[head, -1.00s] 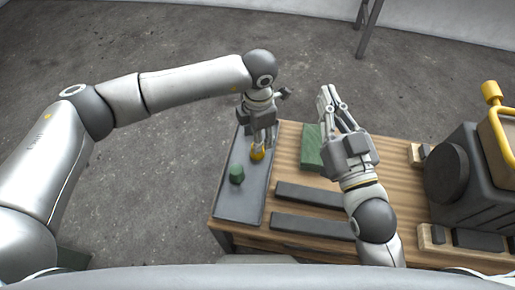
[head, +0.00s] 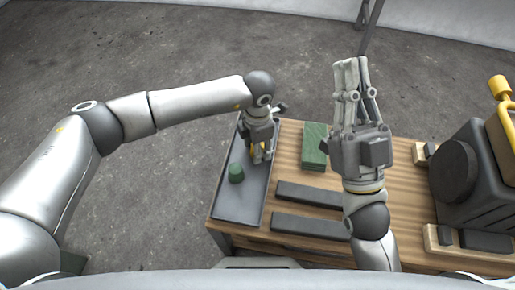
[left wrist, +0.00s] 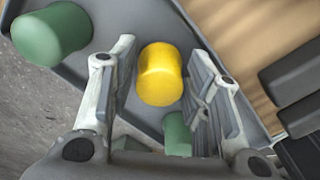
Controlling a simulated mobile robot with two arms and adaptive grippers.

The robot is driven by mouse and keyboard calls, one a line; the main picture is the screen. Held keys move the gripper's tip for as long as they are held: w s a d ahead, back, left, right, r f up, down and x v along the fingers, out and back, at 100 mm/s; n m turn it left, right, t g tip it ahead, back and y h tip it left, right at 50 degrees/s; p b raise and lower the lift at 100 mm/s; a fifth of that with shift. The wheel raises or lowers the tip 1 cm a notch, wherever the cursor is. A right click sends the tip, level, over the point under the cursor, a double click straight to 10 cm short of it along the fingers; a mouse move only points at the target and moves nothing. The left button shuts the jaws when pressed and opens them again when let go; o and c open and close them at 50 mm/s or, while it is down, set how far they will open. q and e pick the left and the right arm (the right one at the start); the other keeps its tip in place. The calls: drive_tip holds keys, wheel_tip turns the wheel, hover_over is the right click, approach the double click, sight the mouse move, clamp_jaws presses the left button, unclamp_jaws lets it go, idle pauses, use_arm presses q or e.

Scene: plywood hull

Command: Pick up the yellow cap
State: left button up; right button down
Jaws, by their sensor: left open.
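The yellow cap (left wrist: 161,74) lies on the grey tray (head: 238,207), between the two fingers of my left gripper (left wrist: 160,54) in the left wrist view. The fingers are apart, with a visible gap on each side of the cap. In the head view the yellow cap (head: 255,147) is mostly hidden behind my left gripper (head: 259,157), which points down over the tray. A green cap (head: 236,173) stands nearer on the tray. My right gripper (head: 354,66) is raised over the table, pointing away; whether its fingers are closed is unclear.
The left wrist view shows a large green cap (left wrist: 50,35) and another green piece (left wrist: 177,134) close to the right finger. A green block (head: 314,140) and dark bars (head: 310,195) lie on the wooden table. A dark machine (head: 475,175) stands at the right.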

use_arm(q)
drive_tip(key=shift+f, duration=0.1)
drive_tip(key=c, duration=0.6)
